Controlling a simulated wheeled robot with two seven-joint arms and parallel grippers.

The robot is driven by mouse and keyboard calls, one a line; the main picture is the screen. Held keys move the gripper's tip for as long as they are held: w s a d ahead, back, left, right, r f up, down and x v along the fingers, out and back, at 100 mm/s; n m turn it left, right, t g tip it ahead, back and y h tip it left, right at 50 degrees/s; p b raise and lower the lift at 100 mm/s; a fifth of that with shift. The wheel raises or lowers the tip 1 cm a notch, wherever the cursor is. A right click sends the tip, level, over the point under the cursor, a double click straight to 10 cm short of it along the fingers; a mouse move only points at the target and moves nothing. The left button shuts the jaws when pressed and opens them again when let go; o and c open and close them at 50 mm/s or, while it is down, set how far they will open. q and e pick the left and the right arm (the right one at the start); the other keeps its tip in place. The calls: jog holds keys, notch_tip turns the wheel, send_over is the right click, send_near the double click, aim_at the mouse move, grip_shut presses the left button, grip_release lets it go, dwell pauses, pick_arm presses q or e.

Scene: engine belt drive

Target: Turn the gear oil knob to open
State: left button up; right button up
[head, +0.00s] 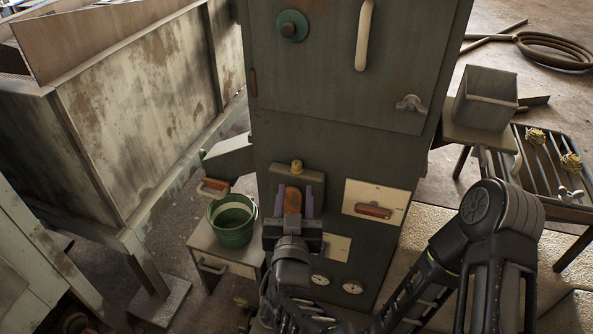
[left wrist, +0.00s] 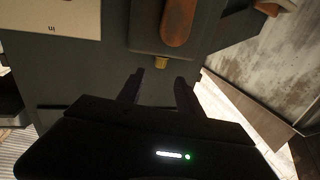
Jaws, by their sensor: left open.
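My left gripper (head: 293,204) is open, its two purple fingers pointing at the front of the grey-green machine cabinet (head: 345,150). A brown-orange rounded handle (head: 293,194) on a dark box shows between the fingers in the head view, with a small yellow knob (head: 297,167) above it. In the left wrist view, the picture is upside down: the handle (left wrist: 178,20) and yellow knob (left wrist: 161,62) lie beyond the open fingertips (left wrist: 158,88), apart from them. I cannot tell which control is the gear oil knob. My right gripper is out of view.
A red handle (head: 373,210) on a cream plate sits to the right, with gauges (head: 352,287) below. A green bucket (head: 232,222) stands on a small cabinet at left. A teal round knob (head: 291,26) and pale bar handle (head: 364,35) are higher up.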

aim_at(297, 167)
pick_arm(q)
jog(key=w, duration=0.4)
jog(key=w+p, duration=0.1)
jog(key=w, duration=0.2)
jog(key=shift+w+d, duration=0.2)
jog(key=shift+w, duration=0.2)
grip_shut()
